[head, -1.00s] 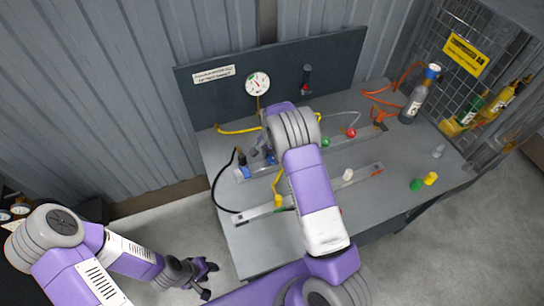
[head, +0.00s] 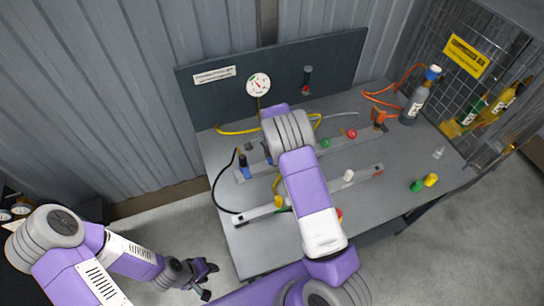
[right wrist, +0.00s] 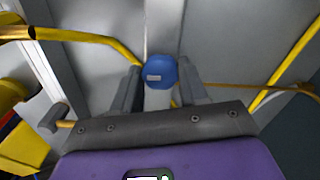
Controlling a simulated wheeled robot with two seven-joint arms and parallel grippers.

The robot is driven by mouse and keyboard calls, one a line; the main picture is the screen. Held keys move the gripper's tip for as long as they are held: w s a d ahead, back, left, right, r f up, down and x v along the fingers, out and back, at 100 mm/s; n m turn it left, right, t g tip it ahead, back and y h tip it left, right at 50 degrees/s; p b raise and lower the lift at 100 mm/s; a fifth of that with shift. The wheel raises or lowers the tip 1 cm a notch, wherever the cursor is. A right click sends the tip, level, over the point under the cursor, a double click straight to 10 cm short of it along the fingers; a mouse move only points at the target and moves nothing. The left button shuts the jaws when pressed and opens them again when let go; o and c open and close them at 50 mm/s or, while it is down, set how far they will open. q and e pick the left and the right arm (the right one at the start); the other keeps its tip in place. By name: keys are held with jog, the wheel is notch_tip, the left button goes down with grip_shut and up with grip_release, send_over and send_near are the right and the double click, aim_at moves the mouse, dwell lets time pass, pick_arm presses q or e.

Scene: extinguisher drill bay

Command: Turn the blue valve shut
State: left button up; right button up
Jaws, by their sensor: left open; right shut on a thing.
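The blue valve (right wrist: 161,72) shows in the right wrist view as a round blue knob with a small pale label, on a pale stem. My right gripper (right wrist: 161,88) has one finger on each side of the knob and is shut on it. In the head view my right arm hides most of this spot, above the bench's left part. My left gripper (head: 209,281) is open and empty, low over the floor left of the bench.
The grey bench (head: 400,160) carries two rails with fittings. A gauge (head: 258,84) is on the back panel. Yellow pipes (right wrist: 90,38) run close to my right gripper. A grey cylinder (head: 415,103) stands at the bench's right. Green and yellow pieces (head: 424,183) lie near the right edge.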

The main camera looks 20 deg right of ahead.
jog(key=o, duration=1.1)
jog(key=shift+c, duration=0.2)
jog(key=shift+r, duration=0.1)
notch_tip(320, 180, up, 7)
jog(key=shift+r, duration=0.2)
